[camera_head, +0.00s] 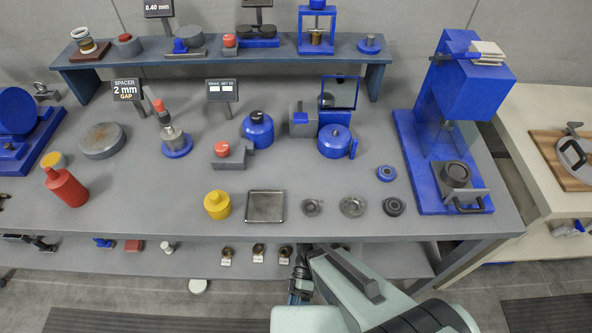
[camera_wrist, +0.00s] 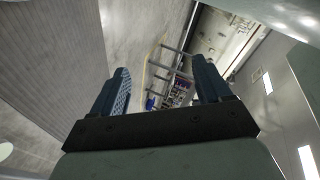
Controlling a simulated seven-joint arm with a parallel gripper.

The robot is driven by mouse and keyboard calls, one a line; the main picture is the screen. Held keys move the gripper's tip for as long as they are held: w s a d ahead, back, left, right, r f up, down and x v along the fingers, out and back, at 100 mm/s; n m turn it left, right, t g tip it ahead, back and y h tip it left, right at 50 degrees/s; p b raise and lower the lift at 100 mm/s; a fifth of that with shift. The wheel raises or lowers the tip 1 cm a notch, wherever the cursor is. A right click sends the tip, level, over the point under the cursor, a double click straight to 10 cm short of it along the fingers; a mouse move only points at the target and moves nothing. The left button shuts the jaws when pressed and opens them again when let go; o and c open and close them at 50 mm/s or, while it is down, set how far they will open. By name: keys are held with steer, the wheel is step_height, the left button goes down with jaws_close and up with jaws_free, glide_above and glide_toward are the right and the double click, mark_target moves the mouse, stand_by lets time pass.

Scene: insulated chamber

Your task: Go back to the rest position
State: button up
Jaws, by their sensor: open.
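My gripper (camera_wrist: 160,88) is open and empty in the wrist view, with its two blue fingers apart. Between and beyond them are floor and distant, tilted surroundings too small to make out. In the head view my arm is folded low at the bottom centre, in front of the grey workbench (camera_head: 300,219). The gripper (camera_head: 300,275) there shows only in part, close to the bench's front edge and lower shelf. Its fingertips are hard to make out in that view.
On the bench, a metal tray (camera_head: 265,207), a yellow pot (camera_head: 217,205) and a dark ring (camera_head: 394,206) stand near the front edge. A blue press (camera_head: 470,90) stands at the right. Small parts (camera_head: 258,251) sit on the lower shelf beside my gripper. Floor (camera_head: 130,290) at the left is mostly clear.

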steer(key=w+d+f+m+t+h, duration=0.1)
steer(key=w+d+f+m+t, duration=0.1)
steer(key=d+m, duration=0.6)
steer(key=w+d+f+m+t+h, duration=0.1)
steer(key=w+d+f+m+t, duration=0.2)
steer(key=m, duration=0.9)
steer(key=d+f+t, duration=0.1)
steer(key=d+f, duration=0.2)
steer(key=d, duration=0.2)
steer(key=shift+w+d+f+t+h, duration=0.25)
steer(key=shift+d+f+t+h, duration=0.1)
steer(key=shift+d+t+h, duration=0.05)
